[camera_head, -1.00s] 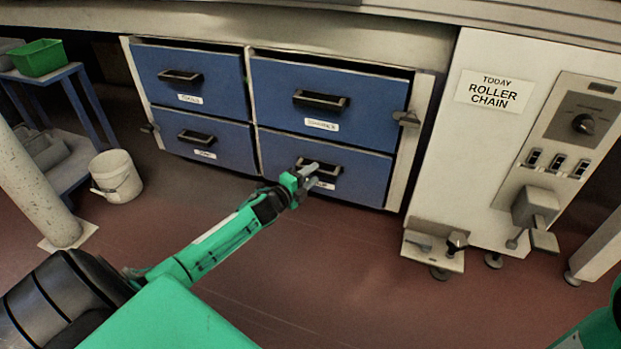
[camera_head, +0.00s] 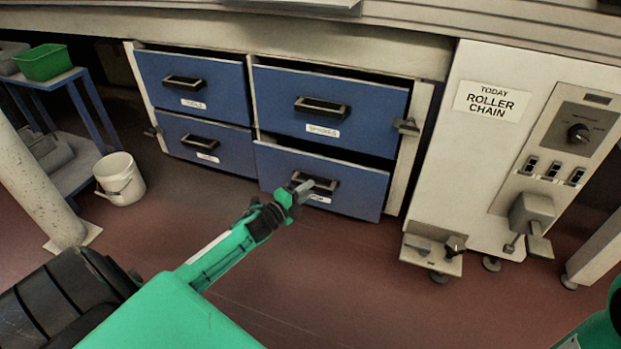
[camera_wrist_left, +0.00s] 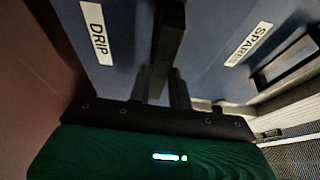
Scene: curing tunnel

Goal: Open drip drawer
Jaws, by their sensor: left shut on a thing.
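The drip drawer (camera_head: 275,168) is the blue lower right drawer of the cabinet in the head view. Its front stands a little out from the cabinet, with a dark gap above its top edge. Its DRIP label (camera_wrist_left: 96,30) shows in the left wrist view. My left gripper (camera_head: 302,190) is shut on the drawer's black handle (camera_head: 325,184). In the left wrist view the handle (camera_wrist_left: 170,30) runs up from between the fingers, which partly hide it. My right gripper is out of view.
The upper right drawer (camera_head: 375,105) and two left drawers (camera_head: 155,75) surround it. A latch (camera_head: 407,126) sits on the right cabinet post. A control panel (camera_head: 570,140) stands right. A white bucket (camera_head: 120,180) and a pillar (camera_head: 35,185) are left. The floor in front is clear.

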